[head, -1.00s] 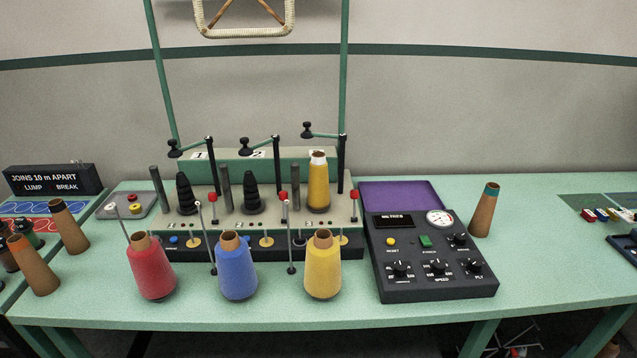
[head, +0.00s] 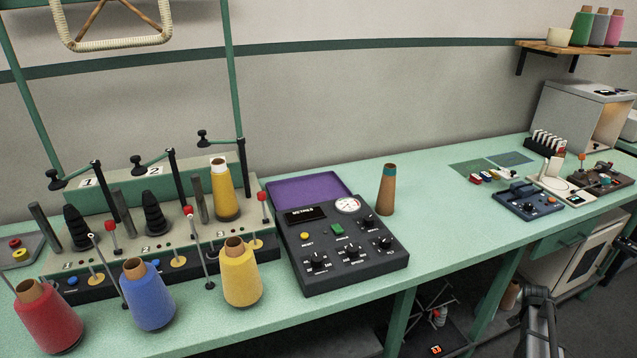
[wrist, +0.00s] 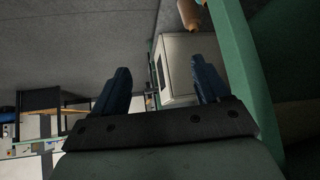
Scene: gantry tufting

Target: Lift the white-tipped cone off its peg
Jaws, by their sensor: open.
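The white-tipped cone (head: 223,190) is wound with yellow yarn and has a white band at its top. It stands upright on the third place of the winding machine (head: 150,228), at the machine's right end; its peg is hidden inside it. In the wrist view my gripper (wrist: 160,84) is open, its two blue fingers apart with nothing between them. It is far from the cone, which the wrist view does not show. In the head view part of my arm shows at the bottom right, below the table's edge.
Red (head: 50,318), blue (head: 148,295) and yellow (head: 241,273) yarn cones stand in front of the machine. Thin posts and black tension arms rise around it. A control box (head: 338,243) is to its right, with a bare brown cone (head: 387,190) beyond.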

